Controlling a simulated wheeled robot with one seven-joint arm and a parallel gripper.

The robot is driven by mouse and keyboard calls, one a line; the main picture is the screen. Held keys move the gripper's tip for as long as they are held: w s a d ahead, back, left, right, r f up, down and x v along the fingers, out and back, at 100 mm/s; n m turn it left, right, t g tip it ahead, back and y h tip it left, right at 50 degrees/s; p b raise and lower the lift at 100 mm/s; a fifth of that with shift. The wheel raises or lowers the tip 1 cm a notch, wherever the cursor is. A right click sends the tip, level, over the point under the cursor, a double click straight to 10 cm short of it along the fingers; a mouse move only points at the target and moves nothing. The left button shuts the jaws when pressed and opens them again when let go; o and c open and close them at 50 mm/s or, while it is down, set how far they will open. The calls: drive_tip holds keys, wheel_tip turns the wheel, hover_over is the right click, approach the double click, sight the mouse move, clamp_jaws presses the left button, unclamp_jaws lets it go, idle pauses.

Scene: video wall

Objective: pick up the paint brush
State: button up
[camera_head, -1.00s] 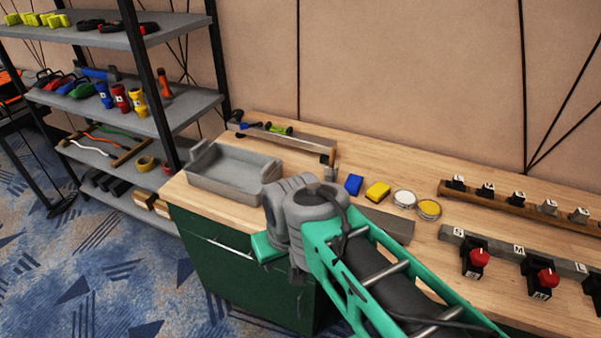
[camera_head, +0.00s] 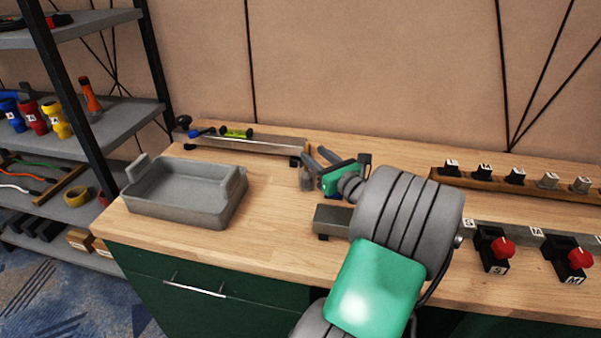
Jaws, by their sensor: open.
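My gripper (camera_head: 316,157) is over the wooden worktop, right of the middle, with its grey fingers pointing left and apart. Nothing shows between them. I cannot clearly make out the paint brush. Small tools lie along the metal rail (camera_head: 270,146) at the back: a blue and black one (camera_head: 200,132) and a yellow-green one (camera_head: 237,132), too small to name. A small grey item (camera_head: 306,182) stands just beside the gripper, partly merged with it in the picture; I cannot tell what it is. My arm hides part of the worktop.
A grey tray (camera_head: 180,208) sits at the worktop's left end, empty. A shelf rack (camera_head: 120,125) stands left. Bare worktop lies between tray and gripper.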

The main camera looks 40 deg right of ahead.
drive_tip(key=w, duration=0.7)
drive_tip(key=shift+d, duration=0.4)
drive_tip(key=shift+r, duration=0.1)
clamp_jaws()
